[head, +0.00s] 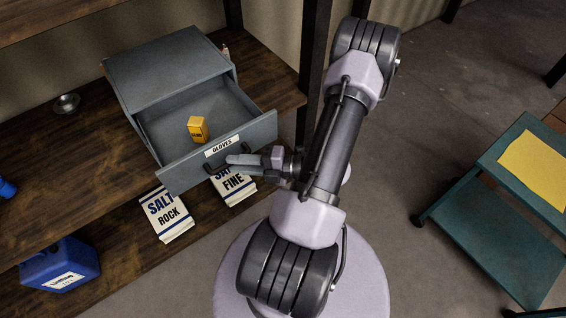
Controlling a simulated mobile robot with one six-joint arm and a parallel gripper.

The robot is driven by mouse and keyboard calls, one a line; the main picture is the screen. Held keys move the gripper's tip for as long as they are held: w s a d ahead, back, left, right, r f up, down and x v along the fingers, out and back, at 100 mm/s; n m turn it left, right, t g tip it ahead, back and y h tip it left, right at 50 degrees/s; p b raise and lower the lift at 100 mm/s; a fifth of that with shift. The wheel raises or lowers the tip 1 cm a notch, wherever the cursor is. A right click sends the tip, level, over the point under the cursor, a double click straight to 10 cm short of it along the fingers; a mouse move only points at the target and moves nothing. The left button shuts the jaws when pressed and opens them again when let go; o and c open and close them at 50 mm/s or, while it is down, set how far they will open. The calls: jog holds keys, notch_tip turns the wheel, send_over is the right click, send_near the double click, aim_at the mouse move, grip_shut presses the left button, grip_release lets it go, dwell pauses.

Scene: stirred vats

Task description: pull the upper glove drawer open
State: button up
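A grey-blue drawer cabinet (165,65) stands on a dark wooden shelf. Its drawer (190,158), labelled GLOVES (222,147), is pulled well out toward the lower right. A small orange-yellow box (198,128) stands inside it. The drawer's dark handle (213,172) is on the front face, below the label, and partly hidden. My gripper (240,161) is at the drawer front, its fingers pointing left by the right part of the handle. I cannot tell whether the fingers grip the handle. Any lower drawer is hidden behind the open front.
Bags marked SALT ROCK (166,214) and SALT FINE (234,187) lie below the drawer front. A blue canister (62,266) is at lower left, and a small metal bowl (67,103) is left of the cabinet. A teal cart (500,235) stands right, with clear floor (430,120) between.

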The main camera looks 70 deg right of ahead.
jog(key=p+v, duration=0.2)
jog(key=v, duration=1.3)
jog(key=shift+w, duration=0.1)
